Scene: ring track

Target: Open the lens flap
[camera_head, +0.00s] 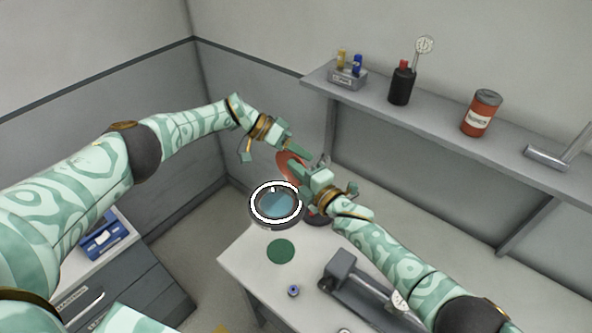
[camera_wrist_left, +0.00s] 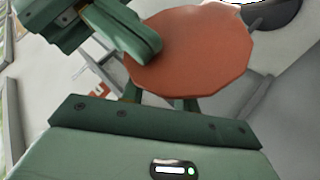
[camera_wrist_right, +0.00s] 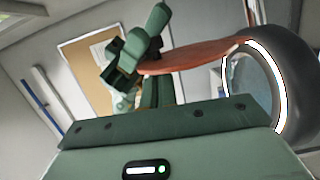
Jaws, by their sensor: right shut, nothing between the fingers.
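The lens (camera_head: 276,203) is a bluish glass in a dark round rim with a white glowing ring, above the bench. Its face shows uncovered. The lens flap (camera_head: 291,165), a flat orange-red disc, stands out from the rim's far side. It fills the top of the left wrist view (camera_wrist_left: 190,50) and shows nearly edge-on beside the rim in the right wrist view (camera_wrist_right: 195,57). My left gripper (camera_head: 272,155) is open by the flap, its fingers apart. My right gripper (camera_head: 305,172) is shut and empty at the flap's right side. Whether either touches the flap is unclear.
The bench (camera_head: 245,262) bears a green disc (camera_head: 281,251), a small blue-grey part (camera_head: 293,291) and a grey device (camera_head: 345,275) under my right arm.

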